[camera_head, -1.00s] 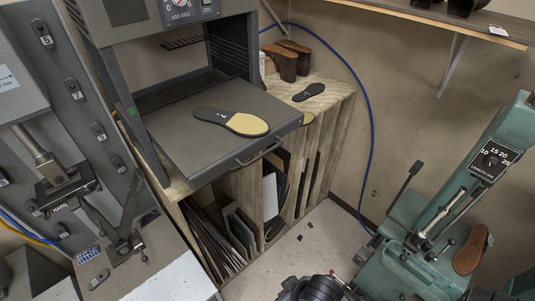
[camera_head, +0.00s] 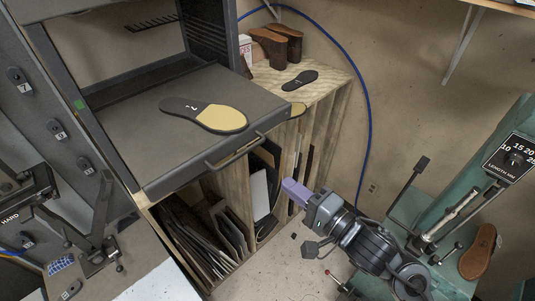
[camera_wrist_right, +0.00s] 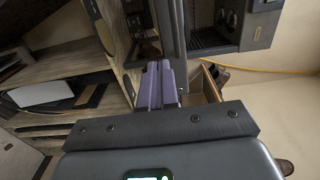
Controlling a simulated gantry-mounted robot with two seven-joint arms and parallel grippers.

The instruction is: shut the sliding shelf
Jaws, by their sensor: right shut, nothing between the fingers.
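The sliding shelf (camera_head: 135,135) is a dark grey slab pulled out of the grey cabinet, with a bar handle (camera_head: 236,151) on its front edge. A black and yellow insole (camera_head: 222,118) lies flat on it. My right gripper (camera_head: 288,185) has purple fingers, shut and empty. In the head view it is right of and lower than the handle, apart from it. Its fingers also show in the right wrist view (camera_wrist_right: 157,72), pointing toward grey cabinet parts. My left gripper is not in view.
A wooden rack (camera_head: 325,95) beside the cabinet bears brown shoe forms (camera_head: 275,45) and a dark insole (camera_head: 300,79). Dark sheets stand in its slots. A green machine (camera_head: 470,190) stands at the right. A blue cable hangs along the wall.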

